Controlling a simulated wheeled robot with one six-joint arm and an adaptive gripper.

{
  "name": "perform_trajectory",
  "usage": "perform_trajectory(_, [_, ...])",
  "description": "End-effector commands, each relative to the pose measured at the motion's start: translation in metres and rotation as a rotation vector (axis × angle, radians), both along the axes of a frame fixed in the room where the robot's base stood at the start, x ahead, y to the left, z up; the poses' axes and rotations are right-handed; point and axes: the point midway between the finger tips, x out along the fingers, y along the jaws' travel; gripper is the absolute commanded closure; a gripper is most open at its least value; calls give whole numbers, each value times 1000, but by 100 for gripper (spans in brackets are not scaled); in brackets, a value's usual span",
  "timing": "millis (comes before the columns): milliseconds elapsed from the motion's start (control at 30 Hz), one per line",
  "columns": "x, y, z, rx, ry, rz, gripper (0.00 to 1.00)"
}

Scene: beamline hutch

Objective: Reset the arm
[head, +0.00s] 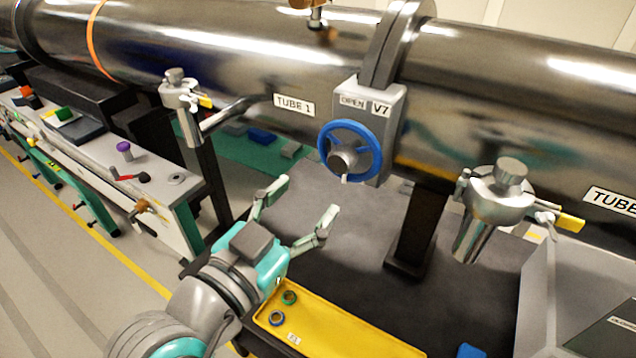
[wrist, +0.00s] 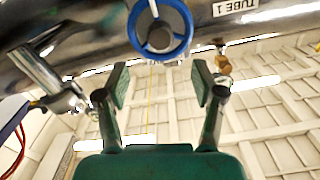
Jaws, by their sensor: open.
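My gripper (head: 297,212) is open and empty in the head view, raised in front of the beam tube and over the dark table top. Its two fingers are spread apart, and they also show in the wrist view (wrist: 160,85) with nothing between them. A blue handwheel (head: 350,151) on the valve marked V7 and OPEN stands above and to the right of the fingers, apart from them. The same handwheel shows beyond the fingers at the top of the wrist view (wrist: 160,30).
A yellow tray (head: 340,335) with two small rings lies below my gripper. Metal fittings hang from the tube at left (head: 182,98) and right (head: 495,195). A workbench (head: 100,165) with tools stands at left. A grey cabinet (head: 570,290) is at lower right.

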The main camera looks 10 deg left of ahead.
Motion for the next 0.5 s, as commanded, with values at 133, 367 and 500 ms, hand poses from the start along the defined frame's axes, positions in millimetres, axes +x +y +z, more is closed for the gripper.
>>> perform_trajectory(133, [-10, 4, 0, 0, 0, 1, 32])
perform_trajectory(367, [-12, 4, 0, 0, 0, 0, 32])
perform_trajectory(500, [-12, 4, 0, 0, 0, 0, 32])
